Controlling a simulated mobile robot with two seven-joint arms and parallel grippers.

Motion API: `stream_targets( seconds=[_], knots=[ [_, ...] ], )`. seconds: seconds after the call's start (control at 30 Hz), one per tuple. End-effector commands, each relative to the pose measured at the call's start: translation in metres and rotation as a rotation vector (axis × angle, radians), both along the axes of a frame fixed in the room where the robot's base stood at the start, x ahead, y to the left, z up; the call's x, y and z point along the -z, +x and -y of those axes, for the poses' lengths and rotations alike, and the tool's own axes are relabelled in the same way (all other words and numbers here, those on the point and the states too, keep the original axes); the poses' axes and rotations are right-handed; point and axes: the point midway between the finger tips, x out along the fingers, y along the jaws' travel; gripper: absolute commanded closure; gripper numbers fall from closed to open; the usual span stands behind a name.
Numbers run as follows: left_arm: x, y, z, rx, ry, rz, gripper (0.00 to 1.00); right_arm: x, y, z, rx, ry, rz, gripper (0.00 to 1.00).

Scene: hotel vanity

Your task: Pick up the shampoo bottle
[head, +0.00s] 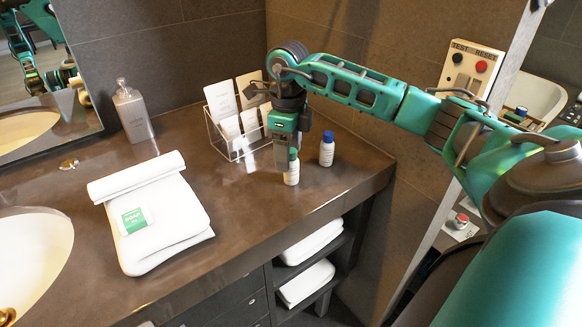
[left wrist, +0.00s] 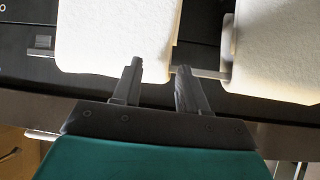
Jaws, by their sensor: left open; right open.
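Two small white bottles stand upright near the right end of the counter. One has a green cap (head: 292,173) and the other a blue cap (head: 327,150); their labels are too small to read, so I cannot tell which is the shampoo. My right gripper (head: 286,160) points down at the green-capped bottle, its fingers beside the cap and upper part. I cannot tell whether they touch it. My left gripper (left wrist: 157,72) is open and empty in the left wrist view, near white folded towels (left wrist: 115,35); it is out of the head view.
A clear acrylic holder with cards (head: 232,140) stands just left of my right gripper. A folded towel (head: 165,215) with a soap packet (head: 133,220) lies mid-counter. A grey dispenser (head: 133,112) stands by the mirror. Towels (head: 310,243) lie on shelves below.

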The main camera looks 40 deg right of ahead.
Motion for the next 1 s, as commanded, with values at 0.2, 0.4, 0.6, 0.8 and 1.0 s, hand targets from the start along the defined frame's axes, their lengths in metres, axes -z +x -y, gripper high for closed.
stream_targets(
  seconds=[0.2,0.4,0.6,0.8,1.0],
  knots=[
    [-0.003,0.000,0.000,0.001,0.000,0.001,0.57,0.025,-0.005,0.001,0.000,-0.001,-0.005,0.35],
    [-0.006,0.004,0.001,0.001,0.000,0.009,0.57,0.050,-0.005,0.002,0.001,0.000,-0.002,0.35],
    [-0.009,0.008,0.000,0.001,-0.001,0.018,0.57,0.054,-0.005,0.002,0.000,0.000,0.001,0.35],
    [-0.009,0.008,0.000,0.001,-0.001,0.018,0.57,0.054,-0.005,0.002,0.000,0.000,0.000,0.45],
    [-0.008,0.007,0.000,0.000,0.000,0.017,0.57,0.054,-0.005,0.002,0.000,0.000,0.000,0.64]
  ],
)
